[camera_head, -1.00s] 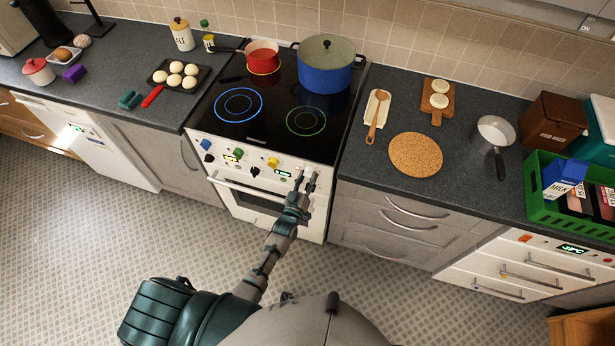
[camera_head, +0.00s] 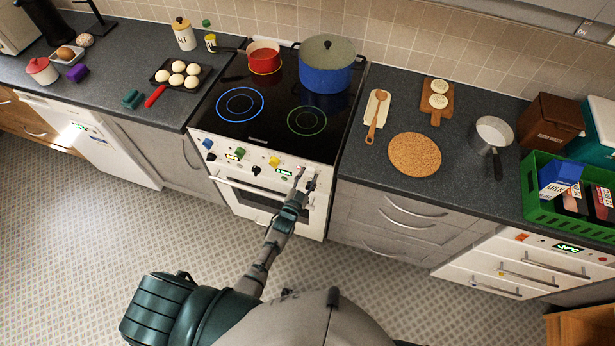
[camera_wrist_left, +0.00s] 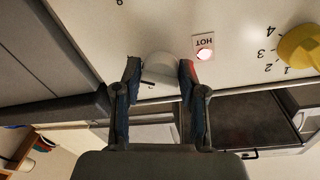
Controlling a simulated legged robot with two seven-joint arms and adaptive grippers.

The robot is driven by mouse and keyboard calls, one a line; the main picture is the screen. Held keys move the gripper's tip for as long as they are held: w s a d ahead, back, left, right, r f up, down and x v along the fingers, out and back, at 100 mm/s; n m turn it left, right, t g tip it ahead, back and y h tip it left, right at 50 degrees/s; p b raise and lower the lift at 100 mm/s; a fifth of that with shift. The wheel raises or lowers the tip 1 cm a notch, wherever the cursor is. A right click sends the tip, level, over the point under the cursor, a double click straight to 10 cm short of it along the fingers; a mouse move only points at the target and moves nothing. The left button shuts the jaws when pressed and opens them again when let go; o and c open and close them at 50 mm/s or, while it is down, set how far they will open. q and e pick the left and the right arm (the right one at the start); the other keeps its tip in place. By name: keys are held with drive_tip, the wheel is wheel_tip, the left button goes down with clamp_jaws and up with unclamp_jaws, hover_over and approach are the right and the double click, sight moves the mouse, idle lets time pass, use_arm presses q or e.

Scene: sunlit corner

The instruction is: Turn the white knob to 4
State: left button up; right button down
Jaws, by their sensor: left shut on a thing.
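The white knob (camera_wrist_left: 160,68) is on the right part of the stove's white front panel. In the left wrist view it sits between the two fingers of my left gripper (camera_wrist_left: 160,76), which is shut on it. In the head view my left gripper (camera_head: 307,177) reaches up to the panel and largely hides this knob. The knob's pointer cannot be made out. One upside-down digit shows on the panel at the top left of the wrist view. My right gripper is not in view.
A yellow knob (camera_wrist_left: 301,48) with digits around it and a lit HOT lamp (camera_wrist_left: 204,54) are to the right in the wrist view. Green (camera_head: 238,153) and blue (camera_head: 207,144) knobs are further left. An oven handle (camera_head: 245,188) runs below. A blue pot (camera_head: 326,75) stands on the hob.

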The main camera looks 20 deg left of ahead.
use_arm(q)
drive_tip(key=shift+w+r, duration=0.1)
drive_tip(key=shift+r, duration=0.15)
drive_tip(key=o, duration=1.1)
drive_tip(key=shift+f, duration=0.1)
drive_tip(key=s, duration=0.4)
drive_tip(key=s+a, duration=0.1)
drive_tip(key=s, duration=0.6)
drive_tip(key=shift+s+a+f, duration=0.2)
drive_tip(key=shift+s, duration=0.2)
